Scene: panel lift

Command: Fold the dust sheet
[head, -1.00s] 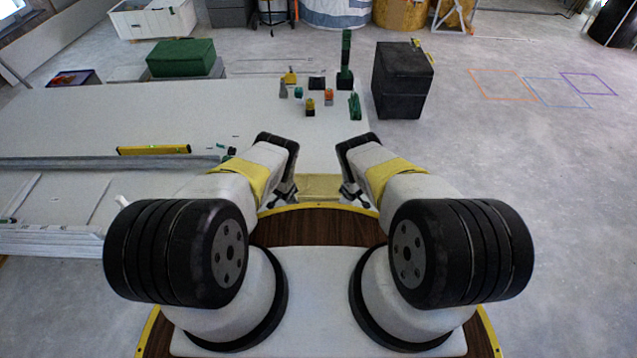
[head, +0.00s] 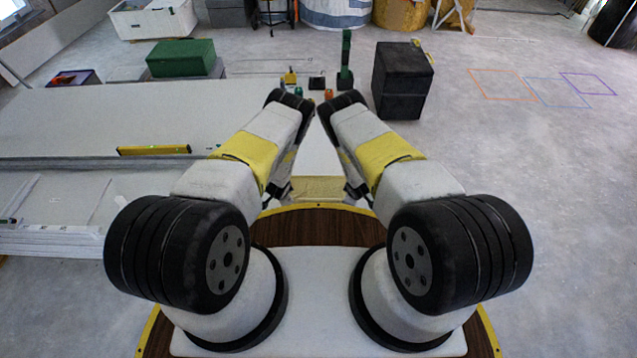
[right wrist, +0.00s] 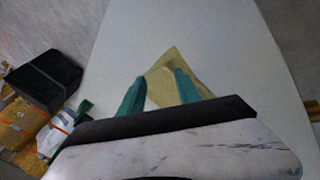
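The dust sheet (head: 318,188) is a tan cloth at the near end of the white board, just beyond my base, showing between my two forearms. In the right wrist view the sheet (right wrist: 176,62) is a small yellowish piece with a pointed outline. My right gripper (right wrist: 160,77) has its two teal fingers apart, over or close to the sheet; I cannot tell whether they touch it. In the head view my left gripper (head: 281,190) is mostly hidden by its arm at the sheet's left side, and its fingers cannot be made out.
A white board (head: 60,115) fills the left, with a yellow level (head: 153,150) on it. A green box (head: 180,58) stands behind. A black box (head: 403,80) stands right of the small tools, which my arms partly cover. The floor at right is clear apart from coloured outlines.

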